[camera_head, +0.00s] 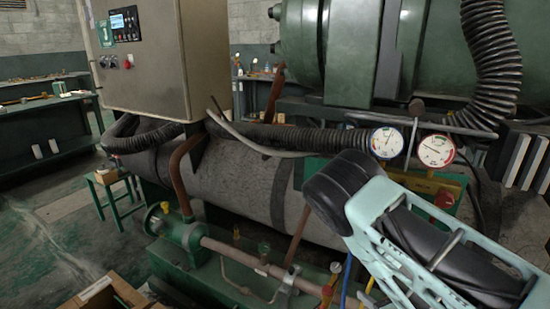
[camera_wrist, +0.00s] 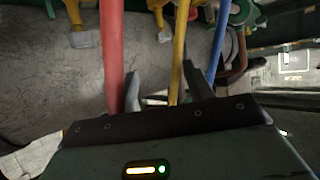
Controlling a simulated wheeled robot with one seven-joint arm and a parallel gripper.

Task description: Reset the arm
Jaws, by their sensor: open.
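My arm (camera_head: 430,240) reaches in from the lower right of the head view, and my gripper is hidden there. In the wrist view my gripper (camera_wrist: 161,84) shows its two fingers apart, with nothing seen held between them. A red hose (camera_wrist: 113,50), a yellow hose (camera_wrist: 179,50) and a blue hose (camera_wrist: 218,45) run down the wrist view close to the fingers. I cannot tell whether they touch the gripper. In the head view two round gauges, one blue-marked (camera_head: 387,142) and one red-rimmed (camera_head: 436,150), sit just above my arm.
A large grey cylinder (camera_head: 240,185) lies across the middle, with a green valve and pipe (camera_head: 185,232) in front. A control cabinet (camera_head: 150,60) stands upper left and a green machine (camera_head: 350,45) upper right. Open floor (camera_head: 50,240) shows at left, with a cardboard box (camera_head: 105,293) at the bottom.

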